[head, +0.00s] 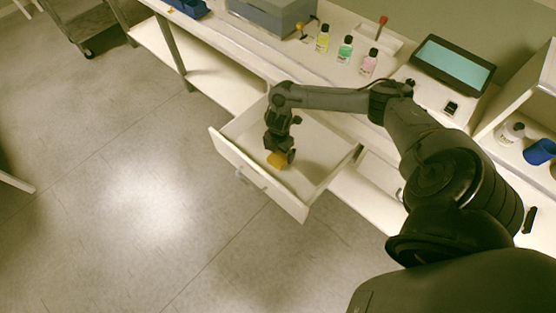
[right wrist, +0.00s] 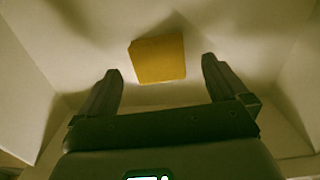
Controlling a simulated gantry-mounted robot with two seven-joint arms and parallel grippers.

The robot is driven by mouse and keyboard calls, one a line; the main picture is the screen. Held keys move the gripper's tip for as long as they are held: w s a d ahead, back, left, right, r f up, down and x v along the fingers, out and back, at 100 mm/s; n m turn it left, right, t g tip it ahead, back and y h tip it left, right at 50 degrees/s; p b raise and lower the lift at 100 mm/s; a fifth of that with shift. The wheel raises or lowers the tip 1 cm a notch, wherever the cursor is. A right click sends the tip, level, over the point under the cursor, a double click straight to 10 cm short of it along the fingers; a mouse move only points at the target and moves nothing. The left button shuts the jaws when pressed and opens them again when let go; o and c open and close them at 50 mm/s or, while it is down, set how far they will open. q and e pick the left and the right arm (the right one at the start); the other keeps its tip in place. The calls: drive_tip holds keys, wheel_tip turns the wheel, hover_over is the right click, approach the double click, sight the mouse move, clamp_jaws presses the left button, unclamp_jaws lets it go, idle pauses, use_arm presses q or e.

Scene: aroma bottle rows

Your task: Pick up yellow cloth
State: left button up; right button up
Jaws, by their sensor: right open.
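The yellow cloth (head: 277,160) lies inside the open white drawer (head: 250,179), near its middle. In the right wrist view the cloth (right wrist: 158,59) is a flat, roughly square yellow piece on the drawer floor, ahead of and between my fingertips. My right gripper (head: 280,152) reaches down into the drawer over the cloth and partly hides it. In the right wrist view its two fingers (right wrist: 160,80) are apart with nothing between them. The left gripper is not in view.
On the counter stand yellow (head: 323,39), green (head: 345,49) and pink (head: 369,63) bottles, a grey box (head: 270,12) and a screen (head: 454,63). A shelf at right holds a white bottle (head: 512,131) and blue cup (head: 540,151).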

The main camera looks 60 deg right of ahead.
sight(279, 157)
wheel_tip(279, 157, down, 3)
drive_tip(key=shift+f+b, duration=0.15)
drive_tip(key=shift+b, duration=0.3)
drive_tip(key=shift+c, duration=0.2)
drive_tip(key=c, duration=1)
